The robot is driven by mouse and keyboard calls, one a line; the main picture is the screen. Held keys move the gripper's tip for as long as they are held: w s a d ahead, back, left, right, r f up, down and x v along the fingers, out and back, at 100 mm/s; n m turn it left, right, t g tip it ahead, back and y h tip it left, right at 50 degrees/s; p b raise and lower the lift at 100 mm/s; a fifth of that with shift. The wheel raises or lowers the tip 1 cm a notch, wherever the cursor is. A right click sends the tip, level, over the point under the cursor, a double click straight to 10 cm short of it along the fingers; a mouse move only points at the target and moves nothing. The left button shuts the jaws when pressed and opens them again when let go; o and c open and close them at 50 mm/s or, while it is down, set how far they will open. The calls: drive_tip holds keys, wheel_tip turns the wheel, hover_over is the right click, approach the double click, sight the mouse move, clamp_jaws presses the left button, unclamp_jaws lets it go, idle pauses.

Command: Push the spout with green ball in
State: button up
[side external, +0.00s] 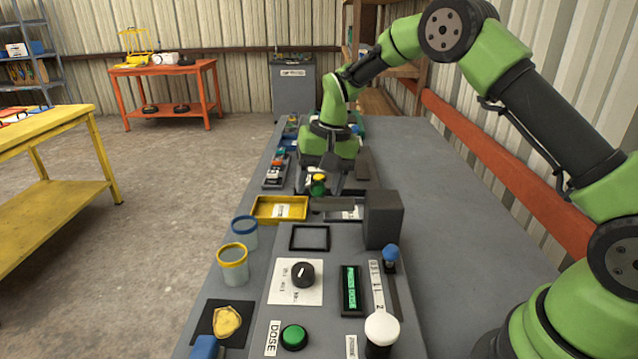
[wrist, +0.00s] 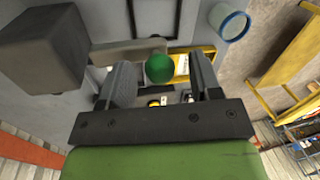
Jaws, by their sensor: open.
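A green ball (wrist: 160,68) shows between my fingers in the wrist view, with a visible gap on each side. It also shows in the side view (side external: 318,187), partly covered by my gripper. The spout (side external: 333,203) is a flat grey bar reaching left from a grey block (side external: 383,220). In the wrist view the spout (wrist: 125,53) runs from the block to beside the ball; their join is unclear. My gripper (wrist: 160,75) is open, its two dark fingers on either side of the ball. In the side view my gripper (side external: 320,180) is at the spout's far side.
A yellow tray (side external: 262,215) sits beneath and left of the spout. A blue-rimmed cup (side external: 245,236) and a yellow-rimmed cup (side external: 233,268) stand at the bench's left edge. Nearer are a black dial (side external: 303,274), a display (side external: 351,291) and a white-topped knob (side external: 382,327). The bench's right side is clear.

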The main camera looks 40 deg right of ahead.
drive_tip(key=shift+f, duration=0.25)
drive_tip(key=shift+c, duration=0.2)
clamp_jaws()
drive_tip(key=shift+s+d, duration=1.2)
drive_tip(key=shift+d, duration=0.05)
drive_tip(key=shift+o, duration=0.2)
unclamp_jaws()
